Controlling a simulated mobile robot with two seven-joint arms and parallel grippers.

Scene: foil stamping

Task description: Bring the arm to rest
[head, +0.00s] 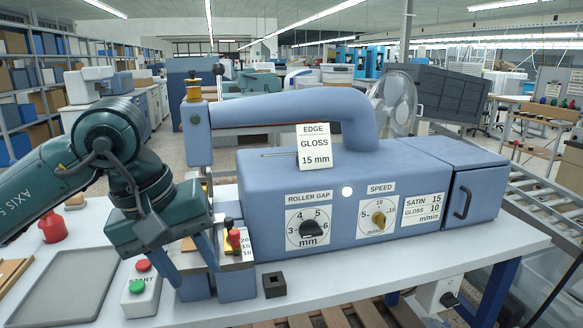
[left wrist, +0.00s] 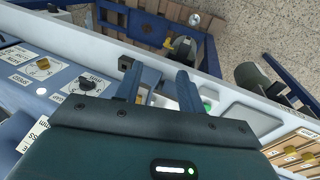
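My left gripper (head: 192,262) hangs in front of the left end of the blue foil stamping machine (head: 262,190), over the table near the start button box. Its two blue fingers point down and stand apart with nothing between them. In the left wrist view the left gripper (left wrist: 157,84) also shows open and empty, above the table's edge. The green arm (head: 120,150) comes in from the left. My right gripper is in neither view.
The start box with green and red buttons (head: 137,286) stands close by the gripper. A grey tray (head: 62,290) and a red container (head: 52,228) lie left. A small black block (head: 274,284) sits right of the gripper. The table front (head: 400,268) is clear.

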